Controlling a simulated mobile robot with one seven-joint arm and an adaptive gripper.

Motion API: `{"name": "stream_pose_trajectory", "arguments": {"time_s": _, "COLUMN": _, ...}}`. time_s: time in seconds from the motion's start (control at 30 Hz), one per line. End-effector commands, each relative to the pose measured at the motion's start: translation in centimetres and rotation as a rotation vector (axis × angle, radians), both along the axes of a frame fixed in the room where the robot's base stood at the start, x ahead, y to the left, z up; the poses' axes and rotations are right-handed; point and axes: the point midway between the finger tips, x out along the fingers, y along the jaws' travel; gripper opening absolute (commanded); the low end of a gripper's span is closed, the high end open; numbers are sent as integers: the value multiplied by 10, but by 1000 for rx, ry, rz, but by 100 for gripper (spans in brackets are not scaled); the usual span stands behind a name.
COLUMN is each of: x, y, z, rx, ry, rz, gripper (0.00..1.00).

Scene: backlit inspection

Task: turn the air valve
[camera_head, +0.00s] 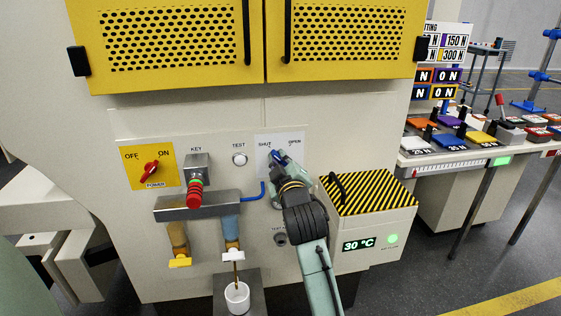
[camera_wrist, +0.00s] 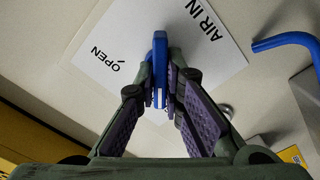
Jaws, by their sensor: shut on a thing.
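The air valve's blue handle (camera_wrist: 160,62) stands out from a white plate (camera_wrist: 110,45) in the wrist view. The plate reads OPEN and AIR IN there. In the head view the plate (camera_head: 292,142) has SHUT at its left and OPEN at its right. Only a bit of blue handle (camera_head: 272,157) shows there, mostly hidden by my gripper (camera_head: 277,160). In the wrist view my gripper (camera_wrist: 160,92) is shut on the blue handle, one purple-padded finger on each side. The exact angle of the handle against the labels is hard to tell.
Left of the valve are a red power switch (camera_head: 151,167), a key switch (camera_head: 196,165) and a TEST button (camera_head: 239,159). A blue pipe (camera_head: 254,195) runs close below. A striped box (camera_head: 365,197) stands right of my arm. A white cup (camera_head: 237,297) sits below.

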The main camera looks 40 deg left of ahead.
Motion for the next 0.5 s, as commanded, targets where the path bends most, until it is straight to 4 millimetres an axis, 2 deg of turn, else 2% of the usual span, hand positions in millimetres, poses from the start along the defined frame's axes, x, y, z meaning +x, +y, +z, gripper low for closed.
{"name": "stream_pose_trajectory", "arguments": {"time_s": 0.37, "x": 0, "y": 0, "z": -1, "rx": -6, "ry": -3, "rz": -1, "gripper": 0}}
{"name": "stream_pose_trajectory", "arguments": {"time_s": 0.4, "x": 0, "y": 0, "z": -1, "rx": -6, "ry": -3, "rz": -1, "gripper": 11}}
{"name": "stream_pose_trajectory", "arguments": {"time_s": 0.5, "x": 0, "y": 0, "z": -1, "rx": -5, "ry": -4, "rz": 0, "gripper": 18}}
